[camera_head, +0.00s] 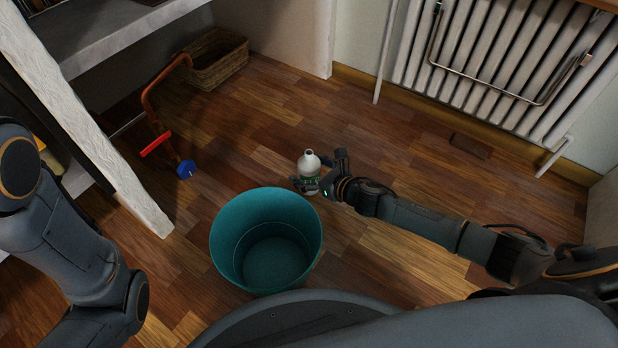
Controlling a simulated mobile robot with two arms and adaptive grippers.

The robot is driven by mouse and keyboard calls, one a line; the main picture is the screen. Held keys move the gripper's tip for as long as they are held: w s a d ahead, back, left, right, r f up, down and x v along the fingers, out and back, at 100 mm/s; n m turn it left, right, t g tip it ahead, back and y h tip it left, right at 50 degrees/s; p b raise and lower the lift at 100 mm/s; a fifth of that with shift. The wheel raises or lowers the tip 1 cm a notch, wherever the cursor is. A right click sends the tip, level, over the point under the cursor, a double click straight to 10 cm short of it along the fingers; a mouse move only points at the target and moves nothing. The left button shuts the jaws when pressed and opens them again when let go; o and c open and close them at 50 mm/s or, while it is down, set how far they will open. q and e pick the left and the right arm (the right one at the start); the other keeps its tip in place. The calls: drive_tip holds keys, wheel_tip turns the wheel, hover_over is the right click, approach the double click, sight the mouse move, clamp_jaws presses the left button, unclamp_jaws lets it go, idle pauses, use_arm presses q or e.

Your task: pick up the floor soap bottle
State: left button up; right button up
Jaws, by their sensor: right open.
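The soap bottle (309,166) is a small white bottle with a dark opening at its top and a green label low on its side. It stands upright on the wooden floor, just behind the teal bucket. My right gripper (318,174) reaches in from the right, its jaws open around the bottle's side. One finger shows at the bottle's upper right and another low at its left. I cannot tell whether they touch it. My left arm is at the left edge, and its gripper is out of view.
A teal bucket (226,237), empty inside, stands in front of the bottle. A wicker basket (222,62), an orange-handled item (151,100) and a blue-and-red object (185,169) are at the left by the masonry counter (110,130). A white radiator (490,70) and brown block (471,146) are at right.

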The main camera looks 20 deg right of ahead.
drive_tip(key=c, duration=1.5)
drive_tip(key=shift+r, duration=0.1)
